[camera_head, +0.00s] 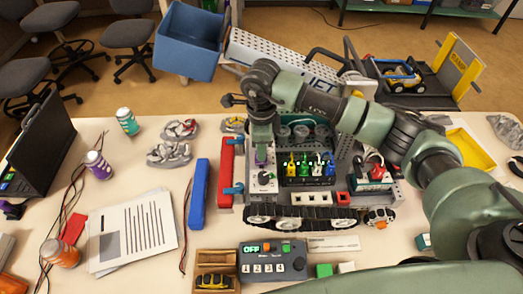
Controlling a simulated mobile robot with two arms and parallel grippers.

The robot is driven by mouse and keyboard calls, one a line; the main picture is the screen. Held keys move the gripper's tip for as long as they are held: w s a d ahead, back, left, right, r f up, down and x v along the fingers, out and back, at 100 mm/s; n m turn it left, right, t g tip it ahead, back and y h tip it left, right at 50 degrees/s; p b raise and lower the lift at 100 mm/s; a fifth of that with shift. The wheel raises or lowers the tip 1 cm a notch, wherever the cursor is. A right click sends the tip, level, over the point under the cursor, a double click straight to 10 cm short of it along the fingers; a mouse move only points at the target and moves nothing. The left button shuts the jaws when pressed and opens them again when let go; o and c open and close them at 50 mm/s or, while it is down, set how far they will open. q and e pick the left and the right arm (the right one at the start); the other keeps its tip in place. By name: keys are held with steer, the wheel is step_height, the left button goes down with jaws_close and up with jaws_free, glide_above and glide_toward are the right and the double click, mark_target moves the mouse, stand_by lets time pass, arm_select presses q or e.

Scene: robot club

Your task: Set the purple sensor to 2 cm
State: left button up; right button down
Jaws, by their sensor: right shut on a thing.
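A small purple part (262,156), which looks like the purple sensor, stands upright on the tracked robot model (300,212) on the table. My right gripper (262,145) comes down over it from above and is shut on it. The gripper's own fingers hide much of the part. Just in front is a white plate with a round dark dial (264,177). Any 2 cm mark is too small to read. My left gripper is not in view.
Coloured plugs (308,168) stand close right of the gripper. A red bar (226,172) and a blue bar (199,194) lie to the left. A control box (272,261) reading OFF is in front. Papers (130,228) and a purple can (97,165) are further left.

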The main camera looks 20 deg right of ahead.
steer(key=w+b, duration=0.2)
steer(key=w+d+b, duration=0.1)
steer(key=w+b, duration=0.1)
steer(key=w, duration=0.1)
steer(key=shift+d+f+b, duration=0.15)
steer(key=shift+d+b, duration=0.05)
steer(key=shift+b, duration=0.1)
steer(key=shift+w, duration=0.2)
steer(key=shift+r, duration=0.25)
steer(key=c, duration=1.4)
jaws_free()
